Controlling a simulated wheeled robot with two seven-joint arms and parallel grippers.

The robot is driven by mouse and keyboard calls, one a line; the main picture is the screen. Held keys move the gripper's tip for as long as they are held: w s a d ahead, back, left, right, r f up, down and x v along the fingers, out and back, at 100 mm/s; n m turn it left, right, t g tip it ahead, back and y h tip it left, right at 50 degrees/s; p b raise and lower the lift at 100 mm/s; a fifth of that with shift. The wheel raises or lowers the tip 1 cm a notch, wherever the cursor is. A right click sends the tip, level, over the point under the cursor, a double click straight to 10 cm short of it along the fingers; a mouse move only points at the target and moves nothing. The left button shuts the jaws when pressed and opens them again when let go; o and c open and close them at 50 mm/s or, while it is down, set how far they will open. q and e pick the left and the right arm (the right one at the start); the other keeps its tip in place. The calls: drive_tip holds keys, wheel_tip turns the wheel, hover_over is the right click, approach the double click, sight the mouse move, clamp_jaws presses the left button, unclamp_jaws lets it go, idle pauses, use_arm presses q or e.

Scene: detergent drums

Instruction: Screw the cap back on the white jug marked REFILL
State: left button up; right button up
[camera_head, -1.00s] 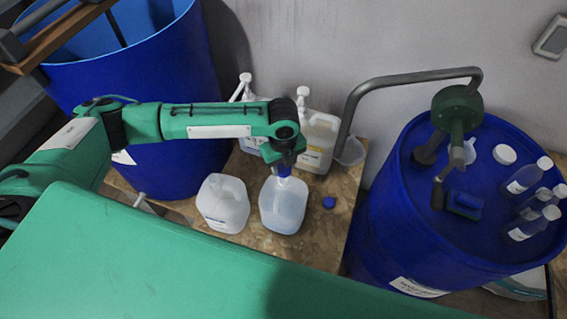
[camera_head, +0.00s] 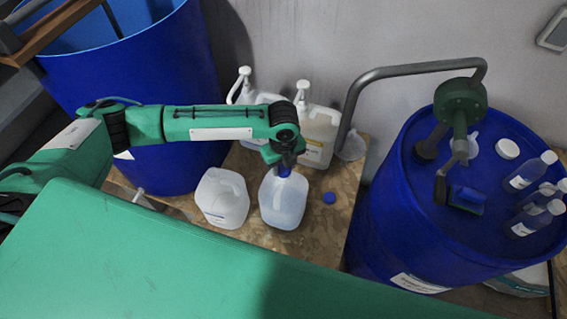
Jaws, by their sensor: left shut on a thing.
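Two translucent white jugs stand side by side on the wooden board, a left jug (camera_head: 222,200) and a right jug (camera_head: 283,205). No REFILL marking is readable on either. My left gripper (camera_head: 284,170) points down over the mouth of the right jug. It is shut on a small blue thing that looks like a cap, at the jug's neck; the fingers mostly hide it, and I cannot tell whether it is seated. Another blue cap (camera_head: 329,198) lies on the board right of the right jug. My right gripper is not in view.
White pump bottles (camera_head: 318,135) stand behind the jugs. A large blue drum (camera_head: 165,75) is at the left. Another blue drum (camera_head: 385,215) at the right carries a green hand pump (camera_head: 460,105) and several small bottles. The wooden board (camera_head: 315,240) is clear in front of the loose cap.

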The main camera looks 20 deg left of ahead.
use_arm(q)
drive_tip(key=shift+r+p, duration=0.2)
drive_tip(key=shift+p, duration=0.3)
idle(0.3)
drive_tip(key=shift+f, duration=0.55)
idle(0.6)
drive_tip(key=shift+f, duration=0.65)
idle(1.5)
drive_tip(key=m+p, duration=0.1)
drive_tip(key=m, duration=0.1)
drive_tip(key=shift+m, duration=0.4)
drive_tip(key=m, duration=0.3)
drive_tip(key=shift+m, duration=1.1)
drive_tip(key=m, duration=0.3)
drive_tip(key=shift+f+m, duration=0.1)
drive_tip(key=shift+m, duration=0.2)
